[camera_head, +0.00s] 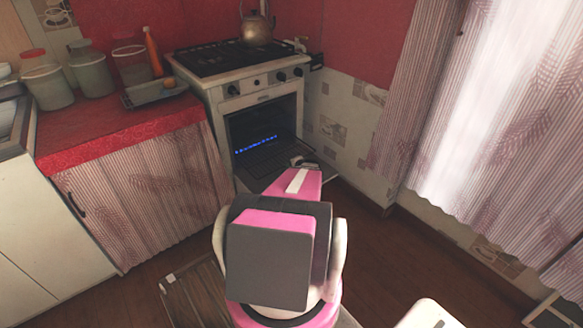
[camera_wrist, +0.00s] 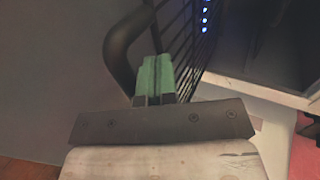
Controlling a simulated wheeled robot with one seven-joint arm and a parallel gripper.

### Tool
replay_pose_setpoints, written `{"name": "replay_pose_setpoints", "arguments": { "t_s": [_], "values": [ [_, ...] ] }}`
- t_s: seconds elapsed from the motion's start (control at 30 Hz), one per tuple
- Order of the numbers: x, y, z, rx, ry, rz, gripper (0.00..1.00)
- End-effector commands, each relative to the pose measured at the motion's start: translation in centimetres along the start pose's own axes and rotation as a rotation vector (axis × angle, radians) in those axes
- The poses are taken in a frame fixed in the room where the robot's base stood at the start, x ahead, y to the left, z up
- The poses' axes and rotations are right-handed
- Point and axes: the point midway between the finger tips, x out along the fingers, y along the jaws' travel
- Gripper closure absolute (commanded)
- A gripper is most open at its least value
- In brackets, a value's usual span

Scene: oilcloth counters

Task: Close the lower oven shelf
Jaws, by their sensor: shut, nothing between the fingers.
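The oven (camera_head: 233,104) stands against the red wall with its front open. A dark barred shelf (camera_head: 262,158) lies low in the opening, below a row of blue lights. In the wrist view, the shelf's bars (camera_wrist: 188,38) run up beside a dark curved handle (camera_wrist: 117,48). My gripper (camera_head: 305,162) is at the right part of the oven opening, partly hidden by my arm. In the wrist view its green fingers (camera_wrist: 155,68) are shut and empty, close beside the handle and bars. I cannot tell whether they touch. How far the shelf sticks out is unclear.
A kettle (camera_head: 257,24) stands on the hob. A red counter (camera_head: 105,132) with jars, a bottle and a tray adjoins the oven on the left, above a striped curtain (camera_head: 145,195). A slatted brown thing (camera_head: 195,295) lies low in front.

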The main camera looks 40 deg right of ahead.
Motion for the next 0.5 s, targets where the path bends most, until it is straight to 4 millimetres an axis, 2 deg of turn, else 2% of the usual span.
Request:
{"name": "replay_pose_setpoints", "arguments": {
  "t_s": [0.27,0.37,0.5],
  "values": [
    [0.6,-0.3,0.0,-0.001,-0.001,0.000,1.00],
    [1.8,-1.0,-0.1,-0.002,-0.001,0.000,1.00],
    [4.6,-2.5,-0.2,-0.003,-0.002,-0.001,1.00]
  ]
}}
